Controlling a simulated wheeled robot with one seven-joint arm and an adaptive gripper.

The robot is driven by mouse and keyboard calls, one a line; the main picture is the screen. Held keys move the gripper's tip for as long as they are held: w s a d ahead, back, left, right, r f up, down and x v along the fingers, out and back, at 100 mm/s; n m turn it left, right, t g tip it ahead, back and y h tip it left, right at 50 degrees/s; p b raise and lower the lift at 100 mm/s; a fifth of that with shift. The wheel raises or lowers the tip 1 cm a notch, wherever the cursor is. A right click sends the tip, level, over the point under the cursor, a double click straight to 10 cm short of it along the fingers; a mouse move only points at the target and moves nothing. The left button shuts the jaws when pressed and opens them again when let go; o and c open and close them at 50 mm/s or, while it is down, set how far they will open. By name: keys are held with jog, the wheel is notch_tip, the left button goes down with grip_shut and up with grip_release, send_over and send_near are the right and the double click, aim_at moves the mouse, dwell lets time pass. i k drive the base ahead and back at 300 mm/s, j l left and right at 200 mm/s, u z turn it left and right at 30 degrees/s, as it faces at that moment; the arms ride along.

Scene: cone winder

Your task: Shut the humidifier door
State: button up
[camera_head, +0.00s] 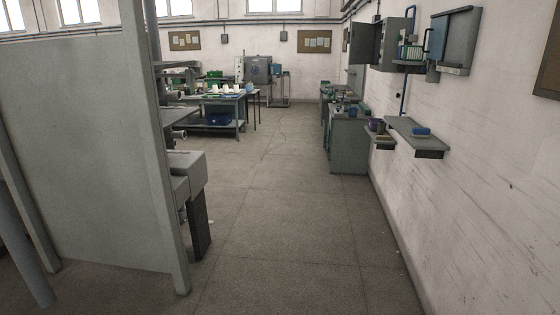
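No thing in view is plainly marked as the humidifier, so I cannot tell for certain which one it is. On the right wall hangs a blue-grey box (460,38) with a blue bar-like handle (426,42) at its left side. A panel beside that handle seems to stand out from the wall. Farther along the wall is a grey cabinet (395,42) with a dark door panel (363,44) that appears swung open. A grey machine (258,70) stands at the far back, its door state too small to tell. My gripper is not in view.
A tall grey panel (85,150) with a post fills the left, with a grey machine part (187,172) jutting out behind it. Wall shelves (417,134) and a green-grey cabinet (349,145) line the right. A workbench (238,98) stands behind. The middle floor (275,200) is clear.

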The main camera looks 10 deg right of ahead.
aim_at(362, 47)
jog(key=i, duration=4.35)
jog(key=i+z, duration=0.2)
jog(key=i, duration=0.4)
jog(key=i+z, duration=0.2)
jog(key=i, duration=0.4)
jog(key=i+j+z, duration=0.2)
jog(key=i, duration=0.4)
jog(key=i+j+z, duration=0.25)
jog(key=i+z, duration=0.2)
jog(key=i+j+z, duration=0.3)
jog(key=z, duration=0.15)
jog(key=i+j+z, duration=0.4)
jog(key=j, duration=0.15)
jog(key=k, duration=0.1)
